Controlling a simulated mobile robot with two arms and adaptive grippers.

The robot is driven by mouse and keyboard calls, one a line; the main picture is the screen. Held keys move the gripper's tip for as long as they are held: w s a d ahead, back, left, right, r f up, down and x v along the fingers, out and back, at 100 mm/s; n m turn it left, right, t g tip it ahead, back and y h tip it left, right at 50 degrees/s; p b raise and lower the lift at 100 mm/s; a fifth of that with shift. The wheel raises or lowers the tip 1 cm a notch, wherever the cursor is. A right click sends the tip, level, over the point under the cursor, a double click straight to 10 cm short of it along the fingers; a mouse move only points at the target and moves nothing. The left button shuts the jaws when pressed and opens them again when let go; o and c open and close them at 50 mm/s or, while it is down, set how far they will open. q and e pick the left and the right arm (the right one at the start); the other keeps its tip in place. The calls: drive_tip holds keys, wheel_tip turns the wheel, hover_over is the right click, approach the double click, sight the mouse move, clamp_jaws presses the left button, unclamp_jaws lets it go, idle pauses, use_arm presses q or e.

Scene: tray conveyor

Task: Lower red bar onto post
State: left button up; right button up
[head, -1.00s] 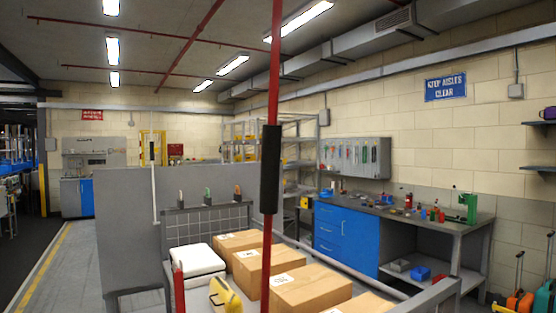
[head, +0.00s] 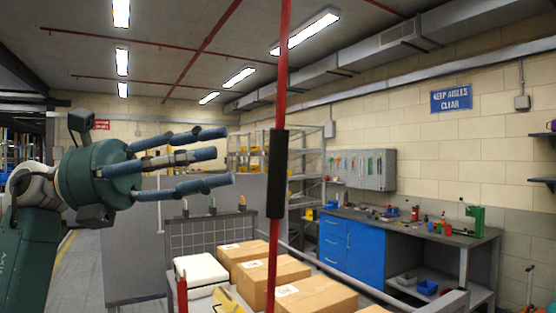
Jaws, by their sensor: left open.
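The red bar (head: 283,80) stands nearly upright in the middle of the head view, with a black grip sleeve (head: 277,174) around it. Its top runs out of the picture and its lower end passes in front of the boxes. A short red post (head: 182,295) rises at the lower edge, left of the bar. My left gripper (head: 215,160) is open and empty, its fingers pointing right toward the black sleeve, with a visible gap between them in the picture. My right gripper is not in view.
Cardboard boxes (head: 284,273) and a white package (head: 201,272) lie behind the bar. A grey panel (head: 130,245) stands behind my left gripper. A workbench with blue drawers (head: 348,248) is at the right. A grey rail (head: 350,284) runs across the lower right.

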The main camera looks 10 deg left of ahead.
sight(271, 158)
use_arm(q)
drive_tip(key=s+d+y, duration=0.1)
drive_tip(key=s+d+m+y+p, duration=0.1)
drive_tip(key=d, duration=0.1)
drive_tip(key=shift+s+d+r+t, duration=0.1)
drive_tip(key=shift+d+t, duration=0.1)
drive_tip(key=shift+t, duration=0.1)
drive_tip(key=d+p, duration=0.1)
drive_tip(key=d, duration=0.4)
drive_tip(key=shift+d+p, duration=0.3)
drive_tip(key=shift+p, duration=0.05)
drive_tip(key=shift+d, duration=0.45)
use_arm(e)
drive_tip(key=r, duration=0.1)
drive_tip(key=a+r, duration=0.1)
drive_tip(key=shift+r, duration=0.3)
use_arm(q)
clamp_jaws()
